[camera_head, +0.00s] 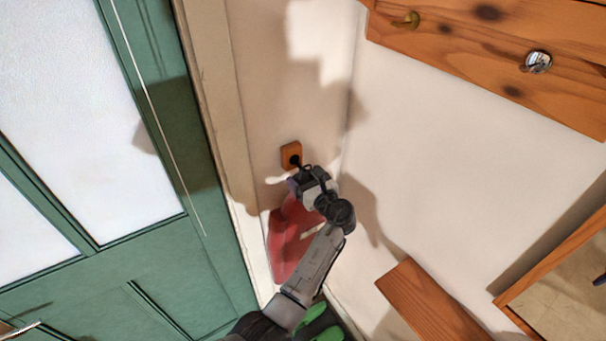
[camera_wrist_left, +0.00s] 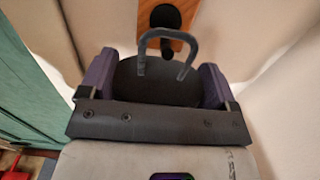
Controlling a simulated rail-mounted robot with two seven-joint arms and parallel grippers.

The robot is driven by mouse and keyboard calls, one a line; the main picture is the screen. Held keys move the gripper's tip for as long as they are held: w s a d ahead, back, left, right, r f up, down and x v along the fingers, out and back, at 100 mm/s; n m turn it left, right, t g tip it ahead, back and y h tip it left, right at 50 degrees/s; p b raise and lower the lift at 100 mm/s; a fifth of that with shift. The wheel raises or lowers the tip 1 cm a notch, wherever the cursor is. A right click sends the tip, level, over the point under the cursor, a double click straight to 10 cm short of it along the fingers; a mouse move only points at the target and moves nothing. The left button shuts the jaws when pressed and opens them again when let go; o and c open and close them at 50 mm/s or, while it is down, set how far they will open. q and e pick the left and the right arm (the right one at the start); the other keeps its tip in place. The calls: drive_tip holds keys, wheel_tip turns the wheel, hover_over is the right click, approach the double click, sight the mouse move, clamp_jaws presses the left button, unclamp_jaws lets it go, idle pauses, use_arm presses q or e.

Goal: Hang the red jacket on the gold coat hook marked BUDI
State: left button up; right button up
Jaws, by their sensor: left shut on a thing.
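The red jacket (camera_head: 290,238) hangs down the wall beside the door frame, below my left gripper (camera_head: 303,178). My left gripper is shut on the jacket's upper end. In the left wrist view the gripper (camera_wrist_left: 155,85) has a dark piece between its purple fingers, and a grey loop (camera_wrist_left: 167,38) stands up from it. The loop overlaps a dark round hook on a small wooden plaque (camera_wrist_left: 166,42); I cannot tell whether it is around the hook. A gold hook (camera_head: 406,20) is on the wooden board at the top right. No BUDI lettering is readable.
A chrome hook (camera_head: 538,62) shares the wooden board (camera_head: 470,45). The small plaque (camera_head: 291,152) is near the wall corner. A green glazed door (camera_head: 140,210) fills the left. A wooden bench (camera_head: 430,300) and green shoes (camera_head: 318,326) are low down. The white right-hand wall is clear mid-height.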

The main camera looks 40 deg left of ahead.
use_arm(q)
drive_tip(key=shift+p+v, duration=0.35)
drive_tip(key=shift+v, duration=0.5)
drive_tip(key=p+v, duration=0.1)
drive_tip(key=v, duration=0.3)
drive_tip(key=shift+r, duration=0.1)
idle(0.5)
drive_tip(key=shift+a, duration=0.1)
